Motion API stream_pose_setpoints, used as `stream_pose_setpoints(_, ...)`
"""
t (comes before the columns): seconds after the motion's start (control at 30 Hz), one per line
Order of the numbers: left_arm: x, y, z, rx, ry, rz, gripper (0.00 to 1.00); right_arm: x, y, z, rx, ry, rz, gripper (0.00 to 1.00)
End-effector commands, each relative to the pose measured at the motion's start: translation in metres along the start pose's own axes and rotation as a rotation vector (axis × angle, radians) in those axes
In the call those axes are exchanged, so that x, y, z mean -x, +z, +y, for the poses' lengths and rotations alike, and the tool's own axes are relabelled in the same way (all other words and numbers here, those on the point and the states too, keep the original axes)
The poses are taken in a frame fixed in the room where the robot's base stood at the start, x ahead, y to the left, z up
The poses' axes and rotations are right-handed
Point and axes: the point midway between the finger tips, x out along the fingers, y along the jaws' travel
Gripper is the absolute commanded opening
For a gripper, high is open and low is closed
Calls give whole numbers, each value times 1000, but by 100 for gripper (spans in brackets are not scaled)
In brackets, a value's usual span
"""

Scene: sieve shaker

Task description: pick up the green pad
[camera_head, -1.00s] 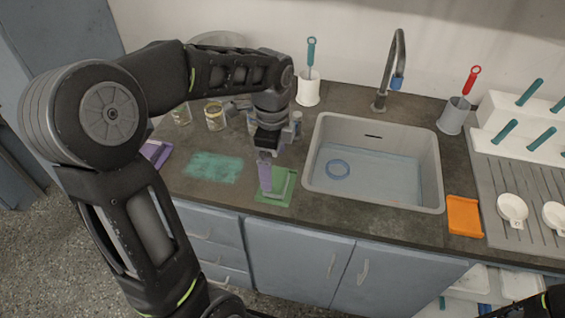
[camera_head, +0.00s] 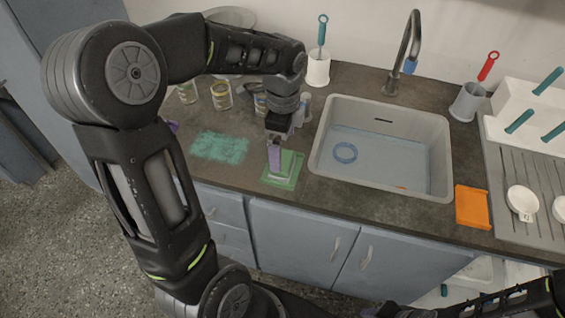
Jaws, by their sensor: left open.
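The green pad (camera_head: 291,163) lies on a flat green sheet (camera_head: 268,181) at the front of the counter, left of the sink. It has a pale front edge. My left gripper (camera_head: 275,160) points down at the pad's left side, with a purple finger in front of it. The gripper is open. The finger hides part of the pad, and I cannot tell whether it touches it. My right arm shows at the bottom right, but its gripper is out of view.
The sink (camera_head: 446,160) with a blue ring (camera_head: 345,153) is to the right. A teal smear (camera_head: 219,147) is left of the pad. Cans (camera_head: 221,96) stand behind my left gripper. An orange tray (camera_head: 472,207) and a grey cup (camera_head: 467,103) are right of the sink.

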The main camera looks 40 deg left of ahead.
Motion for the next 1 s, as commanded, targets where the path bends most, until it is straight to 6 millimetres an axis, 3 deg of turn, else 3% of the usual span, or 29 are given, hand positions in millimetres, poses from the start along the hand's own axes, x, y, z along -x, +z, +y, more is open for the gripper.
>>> stream_pose_setpoints(0.17, -4, 0, 0, 0, 2, 0, 98, 1, 0, 0, 0, 0, 0, 36)
stream_pose_setpoints(0.53, -50, 1, 0, -1, 2, 0, 98, 7, 0, -3, 0, 0, -1, 36)
stream_pose_setpoints(1.0, -52, 1, 0, 0, 0, 1, 98, 7, 0, -3, 0, 0, -1, 36)
